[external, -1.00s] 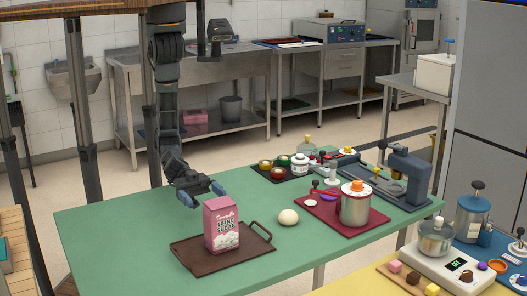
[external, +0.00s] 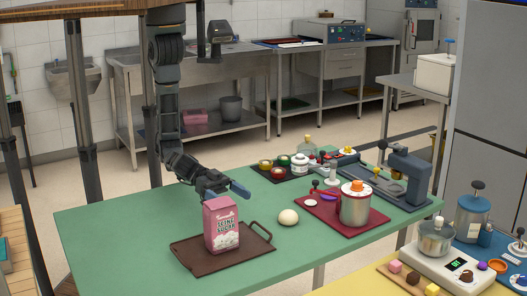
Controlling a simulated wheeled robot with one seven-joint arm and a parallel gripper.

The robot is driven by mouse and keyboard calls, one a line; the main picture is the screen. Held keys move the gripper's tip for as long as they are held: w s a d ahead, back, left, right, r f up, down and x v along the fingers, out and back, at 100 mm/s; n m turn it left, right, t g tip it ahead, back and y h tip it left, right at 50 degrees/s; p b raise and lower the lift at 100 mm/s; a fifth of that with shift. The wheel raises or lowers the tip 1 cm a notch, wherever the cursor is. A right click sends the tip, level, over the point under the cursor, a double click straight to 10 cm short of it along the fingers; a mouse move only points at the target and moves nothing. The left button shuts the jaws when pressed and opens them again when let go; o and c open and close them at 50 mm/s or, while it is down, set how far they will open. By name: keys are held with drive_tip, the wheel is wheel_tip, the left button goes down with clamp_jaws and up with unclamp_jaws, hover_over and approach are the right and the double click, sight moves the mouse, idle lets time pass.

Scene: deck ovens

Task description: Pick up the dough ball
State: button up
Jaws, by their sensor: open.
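The dough ball (external: 288,217) is a pale cream, round lump resting on the green table, between the brown tray and the red tray. My gripper (external: 240,189) is above the table, behind the sugar box and to the upper left of the dough ball. It is open and apart from the ball, with nothing seen between its fingers. The fingers look small and overlap from this side.
A pink sugar box (external: 222,226) stands upright on a brown handled tray (external: 256,252), close in front of my gripper. A red tray (external: 320,212) with a steel pot (external: 355,208) lies right of the ball. The table's front right is clear.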

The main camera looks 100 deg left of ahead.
sight(288, 216)
drive_tip(key=w+a+f+n+y, duration=0.1)
drive_tip(key=w+a+n+y, duration=0.1)
drive_tip(key=a, duration=0.1)
drive_tip(key=w+a+f+n+g+y, duration=0.1)
drive_tip(key=w+a+n+y, duration=0.1)
drive_tip(key=a, duration=0.1)
drive_tip(key=w+a+n+y, duration=0.2)
drive_tip(key=w+a+y, duration=0.1)
drive_tip(key=shift+w+f+n+b, duration=0.1)
drive_tip(key=shift+f+n+b, duration=0.25)
drive_tip(key=shift+f+n, duration=0.05)
drive_tip(key=shift+w+a+f+g, duration=0.15)
drive_tip(key=shift+w+g, duration=0.1)
drive_tip(key=shift+g, duration=0.05)
drive_tip(key=shift+x, duration=0.85)
drive_tip(key=x, duration=0.3)
drive_tip(key=d+p+x, duration=0.1)
drive_tip(key=x, duration=0.1)
drive_tip(key=shift+w+f, duration=0.15)
drive_tip(key=shift+f, duration=0.05)
drive_tip(key=c, duration=1.1)
